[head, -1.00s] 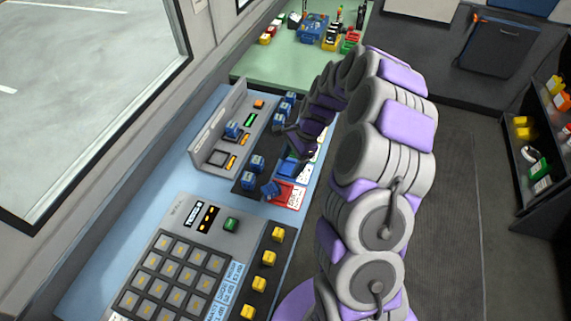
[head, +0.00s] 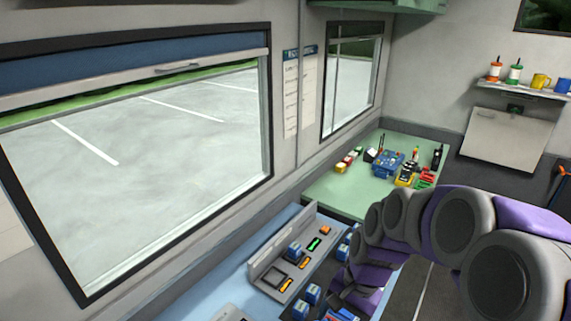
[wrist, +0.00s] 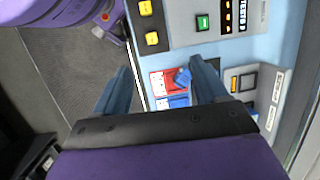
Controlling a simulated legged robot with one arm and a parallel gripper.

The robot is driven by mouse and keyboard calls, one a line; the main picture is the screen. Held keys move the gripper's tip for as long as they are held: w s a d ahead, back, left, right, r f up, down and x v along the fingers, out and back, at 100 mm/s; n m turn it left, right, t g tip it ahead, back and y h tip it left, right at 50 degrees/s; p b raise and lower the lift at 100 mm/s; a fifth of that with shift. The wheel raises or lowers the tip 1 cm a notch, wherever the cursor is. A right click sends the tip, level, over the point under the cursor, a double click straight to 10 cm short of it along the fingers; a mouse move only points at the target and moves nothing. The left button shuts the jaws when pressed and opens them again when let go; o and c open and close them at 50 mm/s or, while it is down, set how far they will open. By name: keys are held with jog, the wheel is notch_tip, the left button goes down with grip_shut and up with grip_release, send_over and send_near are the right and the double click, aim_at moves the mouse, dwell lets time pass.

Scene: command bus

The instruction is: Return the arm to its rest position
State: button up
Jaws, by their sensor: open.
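My arm, purple and grey, arches from the lower right of the head view over the blue desk. My gripper (head: 352,292) is at its end, low in the picture and partly cut off by the lower edge. In the wrist view my gripper (wrist: 163,72) has its two dark blue fingers spread apart with nothing held between them. Beyond the fingers, a blue block (wrist: 183,78) lies at the edge of a red card (wrist: 161,84) on the desk. A blue-and-white card (wrist: 172,101) lies beside it.
A grey slotted console (head: 283,277) with blue blocks stands near my gripper. A green table (head: 345,196) behind holds a blue case (head: 388,163) and small items. A keypad panel with a green button (wrist: 203,23) is nearby. Windows line the left wall.

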jog(key=s+d+r+n+h, duration=0.1)
jog(key=s+r+n, duration=0.1)
jog(key=s, duration=0.8)
jog(key=s+d+r+n+h, duration=0.1)
jog(key=s+n, duration=0.4)
jog(key=s, duration=0.6)
jog(key=shift+d+r+h, duration=0.25)
jog(key=shift+r+h, duration=0.25)
jog(key=shift+r, duration=0.25)
jog(key=shift+w, duration=0.1)
jog(key=shift+c, duration=0.4)
